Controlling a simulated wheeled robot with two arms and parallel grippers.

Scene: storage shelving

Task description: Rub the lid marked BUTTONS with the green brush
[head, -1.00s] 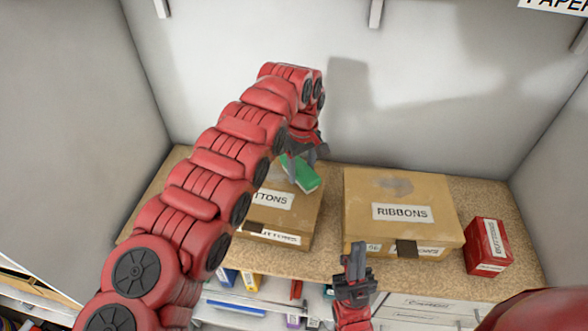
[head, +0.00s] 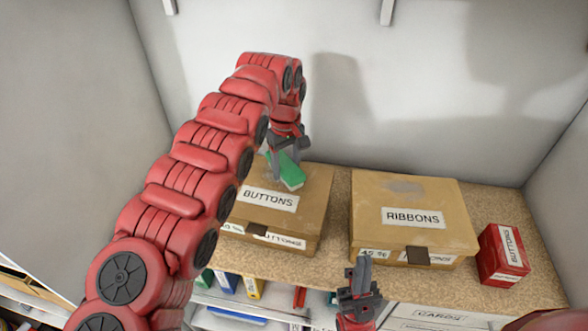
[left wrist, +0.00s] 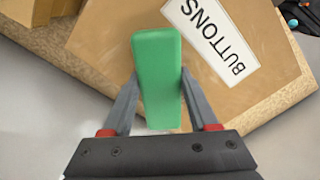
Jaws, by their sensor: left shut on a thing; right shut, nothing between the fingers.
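The cardboard box marked BUTTONS (head: 310,207) stands on the shelf at centre left, its lid label (head: 270,200) facing up. My left gripper (head: 287,166) is over the back part of this lid, shut on the green brush (head: 291,173). In the left wrist view the green brush (left wrist: 157,75) sits between both fingers, over the brown lid (left wrist: 115,40) beside the BUTTONS label. I cannot tell whether the brush touches the lid. My right gripper (head: 362,274) is shut and empty, in front of the shelf edge, below the RIBBONS box.
A cardboard box marked RIBBONS (head: 440,197) stands right of the BUTTONS box, with a narrow gap between. A small red box (head: 490,262), also labelled BUTTONS, stands at the far right. Folders (head: 228,283) fill a lower shelf. A wall closes the back.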

